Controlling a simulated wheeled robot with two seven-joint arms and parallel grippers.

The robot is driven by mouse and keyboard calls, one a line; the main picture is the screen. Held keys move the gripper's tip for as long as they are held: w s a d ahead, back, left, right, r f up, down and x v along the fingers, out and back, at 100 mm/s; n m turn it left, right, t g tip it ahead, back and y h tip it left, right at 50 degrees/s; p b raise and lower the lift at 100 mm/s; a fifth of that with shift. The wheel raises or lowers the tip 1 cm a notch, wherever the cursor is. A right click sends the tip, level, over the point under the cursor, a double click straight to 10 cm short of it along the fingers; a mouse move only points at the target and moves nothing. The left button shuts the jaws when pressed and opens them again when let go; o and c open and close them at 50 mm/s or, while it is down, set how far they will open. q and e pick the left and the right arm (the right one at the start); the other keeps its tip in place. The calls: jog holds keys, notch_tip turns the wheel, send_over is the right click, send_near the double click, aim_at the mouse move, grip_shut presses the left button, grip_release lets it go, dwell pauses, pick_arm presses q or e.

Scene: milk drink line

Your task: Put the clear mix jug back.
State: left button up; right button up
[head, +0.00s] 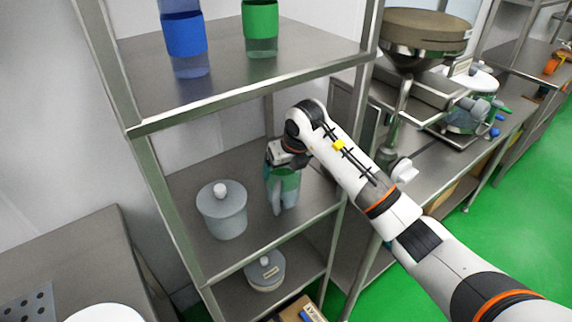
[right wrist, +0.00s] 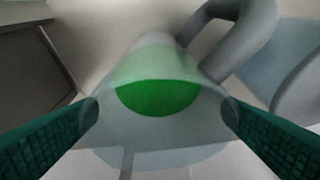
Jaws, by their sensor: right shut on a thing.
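The clear mix jug (head: 289,198) is at the middle shelf (head: 255,226) of the metal rack, right of a grey lidded pot. It looks upright; I cannot tell for sure whether its base touches the shelf. My right gripper (head: 283,172) reaches in from the right and is shut on the jug. In the right wrist view the jug (right wrist: 160,65) is between the two teal finger pads, with green showing through it and a grey handle at the upper right. My left gripper is not in view.
The grey lidded pot (head: 222,212) stands close left of the jug. Bottles with blue (head: 186,38) and green (head: 260,20) bands stand on the shelf above. A rack post (head: 338,225) is right of the jug. Another lidded pot (head: 265,272) is below.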

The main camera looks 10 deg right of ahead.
jog(key=o, duration=1.6)
jog(key=shift+f, duration=0.1)
jog(key=shift+o, duration=0.8)
jog(key=b+v, duration=0.1)
jog(key=v, duration=0.4)
jog(key=shift+s+d+b, duration=0.2)
jog(key=shift+s+b, duration=0.15)
jog(key=s+d+b, duration=0.2)
jog(key=s+d, duration=0.1)
jog(key=s, duration=0.7)
jog(key=shift+s+d, duration=0.2)
jog(key=shift+s, duration=0.15)
